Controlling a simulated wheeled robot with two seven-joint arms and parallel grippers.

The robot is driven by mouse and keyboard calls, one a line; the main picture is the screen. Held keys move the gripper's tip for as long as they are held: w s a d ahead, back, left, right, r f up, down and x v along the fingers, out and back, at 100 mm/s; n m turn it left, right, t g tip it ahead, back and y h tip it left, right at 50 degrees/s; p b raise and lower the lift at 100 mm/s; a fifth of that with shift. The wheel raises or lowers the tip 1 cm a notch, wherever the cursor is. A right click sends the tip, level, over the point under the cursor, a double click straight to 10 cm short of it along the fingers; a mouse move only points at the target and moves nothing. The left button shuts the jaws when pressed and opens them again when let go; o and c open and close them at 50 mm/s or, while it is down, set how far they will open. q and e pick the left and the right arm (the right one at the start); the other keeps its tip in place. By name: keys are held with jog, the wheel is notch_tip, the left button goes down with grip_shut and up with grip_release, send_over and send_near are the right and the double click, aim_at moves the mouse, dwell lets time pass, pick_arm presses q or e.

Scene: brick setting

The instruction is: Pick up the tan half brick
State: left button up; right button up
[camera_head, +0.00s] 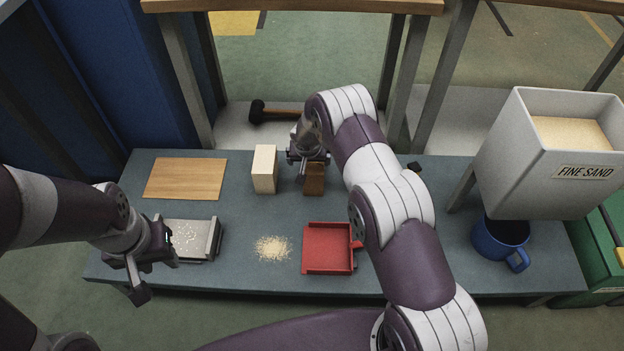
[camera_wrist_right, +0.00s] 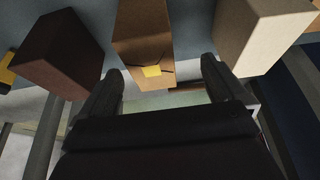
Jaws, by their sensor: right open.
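The tan-brown half brick (camera_head: 314,180) stands upright on the grey-blue bench, below my right gripper (camera_head: 307,158). In the right wrist view this half brick (camera_wrist_right: 143,40) has a yellow mark on its near end. It lies ahead of and between the open, empty fingers of my right gripper (camera_wrist_right: 160,80), apart from them. A cream block (camera_head: 265,169) stands just to its left in the head view; in the wrist view the cream block (camera_wrist_right: 258,32) is on the right. My left gripper (camera_head: 152,268) is by the bench's left end, its fingers apart and empty.
A dark brown block (camera_wrist_right: 58,55) is at left in the wrist view. The bench holds a wooden board (camera_head: 185,178), a metal tray (camera_head: 213,240) beside my left gripper, spilled sand (camera_head: 272,248), a red pan (camera_head: 328,262) and a blue mug (camera_head: 492,242) below the sand hopper (camera_head: 505,150).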

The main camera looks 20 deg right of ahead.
aim_at(314, 166)
jog(key=shift+w+d+f, duration=0.2)
jog(key=shift+d+f, duration=0.05)
jog(key=shift+f, duration=0.25)
jog(key=shift+w+d+f, duration=0.2)
jog(key=shift+f, duration=0.25)
jog(key=shift+w+f+b, duration=0.15)
jog(key=shift+f+b, duration=0.05)
jog(key=shift+b, duration=0.1)
jog(key=b+x, duration=0.1)
jog(key=x, duration=0.2)
jog(key=b+x, duration=0.1)
jog(key=x, duration=0.1)
jog(key=shift+d+f+b, duration=0.15)
jog(key=shift+d+b, duration=0.2)
jog(key=shift+d, duration=0.05)
jog(key=shift+f, duration=0.15)
jog(key=c, duration=1.5)
jog(key=shift+c, duration=0.3)
